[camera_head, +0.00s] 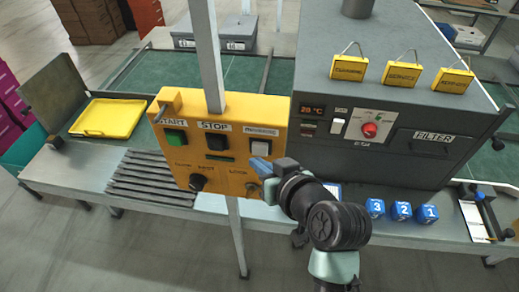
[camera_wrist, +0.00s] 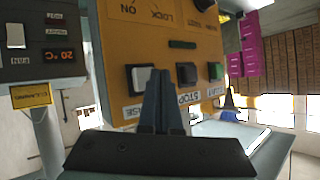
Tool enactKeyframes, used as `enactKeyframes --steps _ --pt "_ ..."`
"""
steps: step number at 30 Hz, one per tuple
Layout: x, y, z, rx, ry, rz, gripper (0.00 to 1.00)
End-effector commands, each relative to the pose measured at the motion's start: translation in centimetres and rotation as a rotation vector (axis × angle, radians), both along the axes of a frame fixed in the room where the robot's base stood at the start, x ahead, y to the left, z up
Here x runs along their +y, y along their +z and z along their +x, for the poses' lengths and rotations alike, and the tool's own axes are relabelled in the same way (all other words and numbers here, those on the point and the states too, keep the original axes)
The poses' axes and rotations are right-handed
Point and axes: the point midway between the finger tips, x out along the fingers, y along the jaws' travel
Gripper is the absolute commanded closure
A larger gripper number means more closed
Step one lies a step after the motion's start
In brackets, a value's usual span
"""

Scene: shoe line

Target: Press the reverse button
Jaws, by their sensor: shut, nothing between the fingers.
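A yellow control box (camera_head: 217,165) on a post carries three buttons. The green START button (camera_head: 176,138) is at left, the black STOP button (camera_head: 216,142) in the middle, and the white reverse button (camera_head: 261,149) at right. My gripper (camera_head: 259,163) is shut and empty, with its tips just below the white button in the head view. The wrist view is upside down; there the shut tips (camera_wrist: 160,74) overlap the right edge of the white button (camera_wrist: 140,77). I cannot tell whether they touch it.
Below the buttons are a black knob (camera_head: 198,182) and a lock switch (camera_head: 253,189). A grey machine (camera_head: 400,150) with a red knob (camera_head: 370,130) stands close at right. Blue numbered cubes (camera_head: 402,211) sit on the bench. A yellow tray (camera_head: 108,118) lies at left.

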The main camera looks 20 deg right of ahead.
Motion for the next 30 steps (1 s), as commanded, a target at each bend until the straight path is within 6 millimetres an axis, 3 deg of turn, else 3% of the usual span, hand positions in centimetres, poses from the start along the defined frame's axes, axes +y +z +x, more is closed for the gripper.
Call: enactKeyframes --steps 30 --pt "-0.47 0.0 0.71 0.0 0.0 0.0 1.0"
